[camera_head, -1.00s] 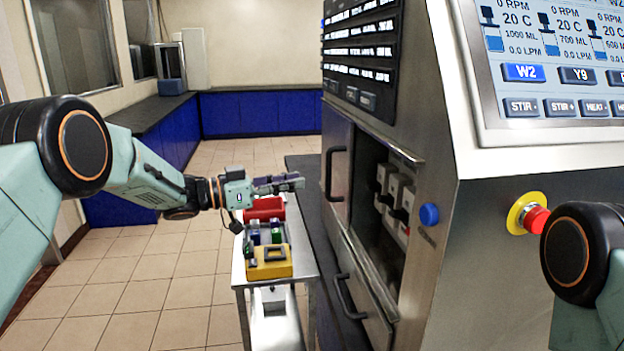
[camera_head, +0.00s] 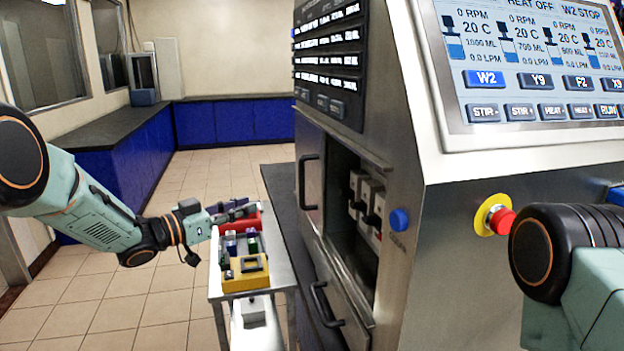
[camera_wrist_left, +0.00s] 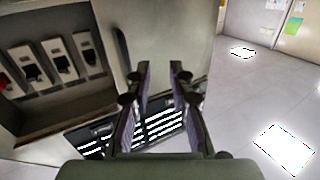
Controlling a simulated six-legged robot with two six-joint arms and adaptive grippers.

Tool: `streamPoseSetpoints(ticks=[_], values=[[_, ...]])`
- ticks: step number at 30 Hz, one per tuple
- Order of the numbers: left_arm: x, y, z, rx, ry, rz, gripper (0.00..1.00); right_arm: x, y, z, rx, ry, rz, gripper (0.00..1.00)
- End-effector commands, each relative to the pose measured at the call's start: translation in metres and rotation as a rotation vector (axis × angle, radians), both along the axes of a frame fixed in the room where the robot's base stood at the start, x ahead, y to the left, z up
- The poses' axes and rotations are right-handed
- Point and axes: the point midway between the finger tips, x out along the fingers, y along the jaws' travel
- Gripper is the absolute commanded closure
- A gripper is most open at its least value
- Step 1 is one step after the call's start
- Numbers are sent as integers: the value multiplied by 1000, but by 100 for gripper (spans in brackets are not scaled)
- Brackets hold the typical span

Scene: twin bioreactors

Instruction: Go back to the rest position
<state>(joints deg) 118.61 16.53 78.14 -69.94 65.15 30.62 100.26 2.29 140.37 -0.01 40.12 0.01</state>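My left gripper (camera_head: 234,209) reaches in from the left of the head view, over the far part of the small metal cart. In the left wrist view its two fingers (camera_wrist_left: 160,68) stand apart, with nothing between them. Only a dark joint and pale green link of my right arm show at the lower right of the head view; its gripper is out of view. The bioreactor cabinet (camera_head: 404,270) has an open bay with several white modules, also seen in the left wrist view (camera_wrist_left: 50,63). Its screen (camera_head: 540,60) shows readings and buttons.
The cart (camera_head: 277,278) carries a red box, a yellow item (camera_head: 246,274) and small blue and green items. A red emergency button (camera_head: 501,221) juts from the cabinet. Blue counters (camera_head: 235,123) line the back and left. Tiled floor is free left of the cart.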

Motion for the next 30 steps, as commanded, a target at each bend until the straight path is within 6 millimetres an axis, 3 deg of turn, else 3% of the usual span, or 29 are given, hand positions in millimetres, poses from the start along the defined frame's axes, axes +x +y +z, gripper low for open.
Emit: streamPoseSetpoints(ticks=[3, 8, 14, 18, 23, 30], values=[[-13, 3, -60, 0, 120, 134, 79, 0, 0, -6, 0, 0, 0, 100], [-44, 8, -138, 28, 292, 278, 79, 0, 0, -14, 0, 0, 0, 100], [-103, 14, -225, 91, 515, 407, 79, 0, 0, -24, 0, 0, 0, 100], [-155, 17, -279, 147, 675, 477, 79, 0, 0, -31, 0, 0, 0, 100], [-227, 22, -333, 223, 866, 547, 79, 0, 0, -40, 0, 0, 0, 100], [-358, 30, -393, 362, 1173, 635, 79, 0, 0, -58, 0, 0, 0, 100]])
